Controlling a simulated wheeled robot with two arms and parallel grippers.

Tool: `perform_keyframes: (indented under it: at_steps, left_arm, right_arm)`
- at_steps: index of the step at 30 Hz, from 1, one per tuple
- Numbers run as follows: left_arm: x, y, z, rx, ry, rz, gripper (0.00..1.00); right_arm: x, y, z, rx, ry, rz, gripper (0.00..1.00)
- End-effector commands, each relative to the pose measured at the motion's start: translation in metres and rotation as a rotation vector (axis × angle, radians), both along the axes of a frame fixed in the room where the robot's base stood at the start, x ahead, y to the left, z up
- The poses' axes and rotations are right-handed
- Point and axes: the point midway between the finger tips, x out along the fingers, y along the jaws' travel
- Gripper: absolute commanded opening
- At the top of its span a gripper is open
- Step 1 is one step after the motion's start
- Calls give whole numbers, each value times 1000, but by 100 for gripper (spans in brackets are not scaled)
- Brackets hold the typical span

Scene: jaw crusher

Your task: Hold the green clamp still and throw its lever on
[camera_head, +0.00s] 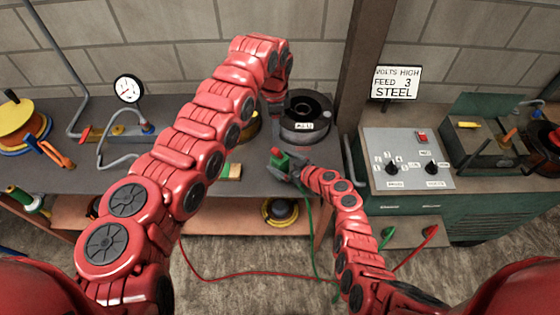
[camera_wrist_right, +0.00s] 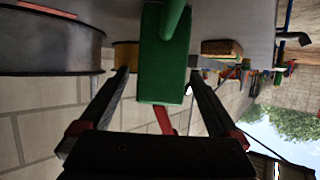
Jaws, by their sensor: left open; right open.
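The green clamp (camera_head: 279,161) is at the right part of the grey bench, and a small red part shows on it. In the right wrist view the green clamp body (camera_wrist_right: 165,60) lies between the two fingers, with the red lever (camera_wrist_right: 164,121) sticking out of its near end. My right gripper (camera_head: 292,169) is open around the clamp; gaps show between the clamp and both fingers. My left gripper (camera_head: 277,113) hangs above and behind the clamp, apart from it. It is open, small and partly hidden by its arm.
A dark wire spool (camera_head: 306,126) stands just behind and right of the clamp. A grey control panel (camera_head: 408,158) with knobs and a sign (camera_head: 396,82) are on the right. A gauge (camera_head: 128,88) and hoses stand at left. Green and red cables hang below the bench.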

Motion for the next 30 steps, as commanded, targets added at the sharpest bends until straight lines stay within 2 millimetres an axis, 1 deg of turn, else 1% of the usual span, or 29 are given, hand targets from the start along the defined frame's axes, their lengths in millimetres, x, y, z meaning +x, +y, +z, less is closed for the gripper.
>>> perform_keyframes:
  at_steps: [7, 16, 20, 21, 23, 24, 26, 27, 29, 30]
  left_arm:
    - [0, 0, 0, 0, 0, 0, 50]
    - [0, 0, 0, 0, 0, 0, 50]
    - [0, 0, 0, 0, 0, 0, 50]
    - [0, 0, 0, 0, 0, 0, 50]
    - [0, 0, 0, 0, 0, 0, 50]
    - [0, 0, 0, 0, 0, 0, 50]
    - [0, 0, 0, 0, 0, 0, 50]
    - [0, 0, 0, 0, 0, 0, 50]
    - [0, 0, 0, 0, 0, 0, 50]
    - [0, 0, 0, 0, 0, 0, 50]
  right_arm:
    - [6, 7, -5, -3, 3, 0, 98]
    - [7, 8, -6, -3, 3, 0, 98]
    - [7, 8, -6, -4, 4, 0, 74]
    - [7, 8, -6, -4, 4, 0, 67]
    - [7, 7, -6, -3, 3, -1, 56]
    - [7, 8, -6, -3, 3, 0, 49]
    - [7, 7, -6, -3, 3, -1, 38]
    - [7, 7, -6, -3, 3, -1, 31]
    - [7, 7, -6, -3, 3, -1, 20]
    - [7, 7, -6, -3, 3, -1, 13]
